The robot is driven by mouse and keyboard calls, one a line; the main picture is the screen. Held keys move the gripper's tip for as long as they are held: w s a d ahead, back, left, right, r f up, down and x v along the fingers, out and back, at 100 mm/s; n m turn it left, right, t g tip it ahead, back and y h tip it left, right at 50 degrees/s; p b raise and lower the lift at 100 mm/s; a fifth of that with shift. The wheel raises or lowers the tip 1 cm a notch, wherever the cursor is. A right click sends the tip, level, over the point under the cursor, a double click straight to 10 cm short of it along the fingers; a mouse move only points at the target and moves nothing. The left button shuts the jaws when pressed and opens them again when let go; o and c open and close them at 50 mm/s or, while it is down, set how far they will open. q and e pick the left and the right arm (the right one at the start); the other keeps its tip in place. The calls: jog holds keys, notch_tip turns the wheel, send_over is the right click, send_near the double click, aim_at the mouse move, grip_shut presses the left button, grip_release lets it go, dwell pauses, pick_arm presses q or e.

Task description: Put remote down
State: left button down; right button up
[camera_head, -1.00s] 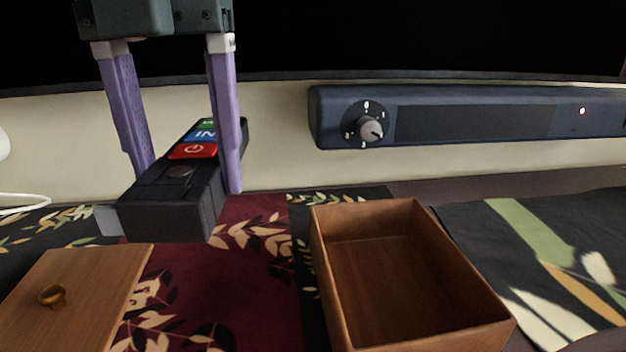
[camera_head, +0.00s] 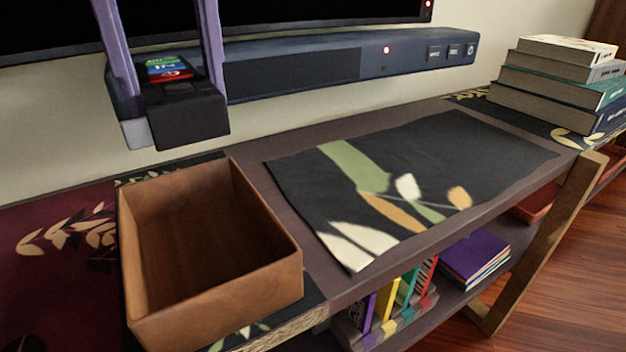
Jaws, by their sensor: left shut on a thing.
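The remote (camera_head: 188,118) is a dark block with red, blue and green buttons on its top. My left gripper (camera_head: 175,85) has its two purple fingers on either side of the remote and is shut on it. The remote is held up in front of the soundbar, behind the open wooden box, and hides the soundbar's left part. My right gripper is not in view.
The empty wooden box (camera_head: 285,234) stands at the front left. A dark leaf-patterned cloth (camera_head: 400,160) lies flat and bare on the shelf top. The soundbar (camera_head: 290,77) runs along the back. Stacked books (camera_head: 560,85) stand at the far right.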

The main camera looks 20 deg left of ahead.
pick_arm(q)
jog(key=b, duration=0.4)
send_over(220, 272)
notch_tip(220, 272, down, 14)
jog(key=shift+r, duration=0.1)
jog(key=shift+f+b, duration=0.45)
jog(key=shift+f, duration=2.2)
jog(key=shift+f, duration=0.15)
jog(key=shift+c, duration=0.5)
grip_release()
notch_tip(220, 272, up, 12)
jog(key=p, duration=0.3)
jog(key=shift+r+p, duration=0.2)
jog(key=shift+p, duration=0.1)
jog(key=shift+d, duration=0.1)
